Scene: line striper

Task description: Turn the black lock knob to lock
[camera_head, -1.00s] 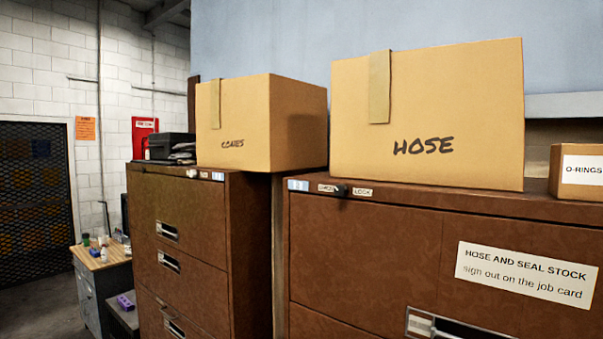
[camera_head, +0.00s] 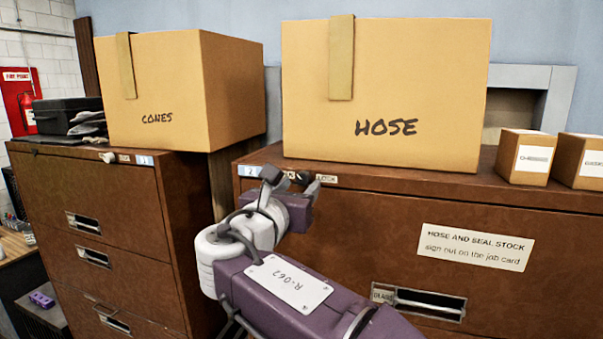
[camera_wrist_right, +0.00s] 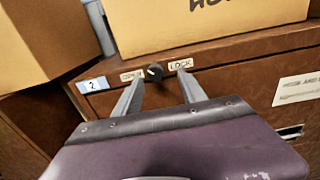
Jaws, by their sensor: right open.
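The black lock knob (camera_wrist_right: 154,72) sits near the top edge of the right brown cabinet (camera_head: 330,240), between an open label (camera_wrist_right: 132,75) and a lock label (camera_wrist_right: 181,64) in the right wrist view. In the head view the knob (camera_head: 303,177) shows partly behind my right gripper (camera_head: 291,180). My right gripper is open, and its two fingers (camera_wrist_right: 159,92) point up toward the knob, one on either side of it in the picture. I cannot tell whether they touch the knob. My left gripper is not in view.
A hose box (camera_head: 390,95) stands on the right cabinet, above the knob. A cones box (camera_head: 180,90) stands on the left cabinet (camera_head: 90,230). Small cartons (camera_head: 527,157) sit at the right. A drawer handle (camera_head: 420,302) is lower on the right cabinet.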

